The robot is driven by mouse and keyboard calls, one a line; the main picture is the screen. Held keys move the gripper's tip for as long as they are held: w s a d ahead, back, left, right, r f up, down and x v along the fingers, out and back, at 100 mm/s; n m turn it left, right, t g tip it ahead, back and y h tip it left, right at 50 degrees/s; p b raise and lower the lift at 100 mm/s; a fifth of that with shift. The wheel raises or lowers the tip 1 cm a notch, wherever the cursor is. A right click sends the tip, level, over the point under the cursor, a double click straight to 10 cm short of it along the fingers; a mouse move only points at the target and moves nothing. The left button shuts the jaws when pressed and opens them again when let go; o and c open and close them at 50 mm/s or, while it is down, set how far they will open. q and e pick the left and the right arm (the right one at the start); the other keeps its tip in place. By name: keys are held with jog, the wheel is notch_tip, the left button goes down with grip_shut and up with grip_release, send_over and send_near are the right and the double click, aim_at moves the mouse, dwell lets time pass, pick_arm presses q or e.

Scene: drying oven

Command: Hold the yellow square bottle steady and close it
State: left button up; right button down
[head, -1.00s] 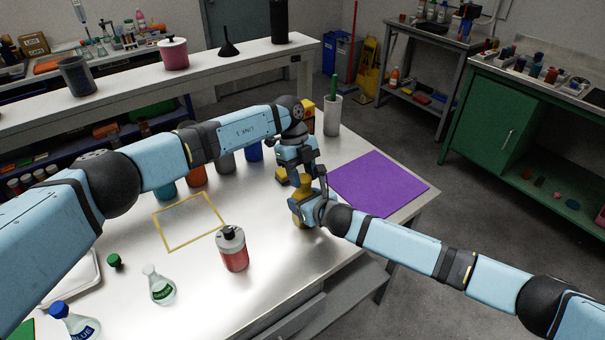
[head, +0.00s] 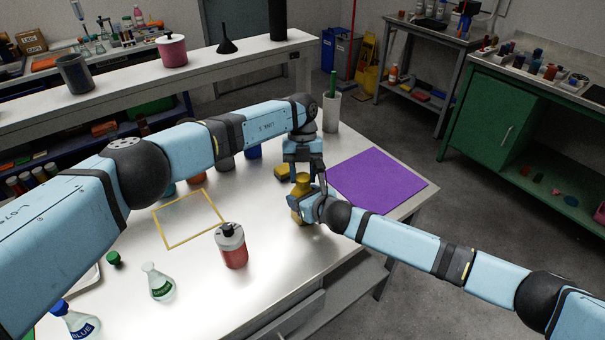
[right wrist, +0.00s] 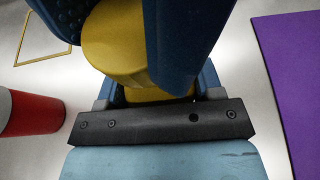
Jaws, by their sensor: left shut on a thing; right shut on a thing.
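The yellow square bottle (head: 300,211) is near the right end of the steel table, left of the purple mat. My right gripper (head: 308,208) is shut on it from the right. My left gripper (head: 303,178) points down from above and is shut on a yellow round cap (head: 302,183). In the right wrist view the cap (right wrist: 112,45) sits between the dark blue fingers of my left gripper, above the bottle (right wrist: 155,94). Cap and bottle overlap in both views. The fingers hide the join, so I cannot tell whether the cap is seated.
A red bottle with a black top (head: 232,248) stands to the left in front. A yellow frame outline (head: 190,240) lies left of the bottle. A small yellow and dark object (head: 284,173) lies behind it. The purple mat (head: 378,182) is clear.

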pick_arm(q)
jog(key=o, duration=1)
jog(key=shift+c, duration=0.2)
jog(key=shift+r, duration=0.15)
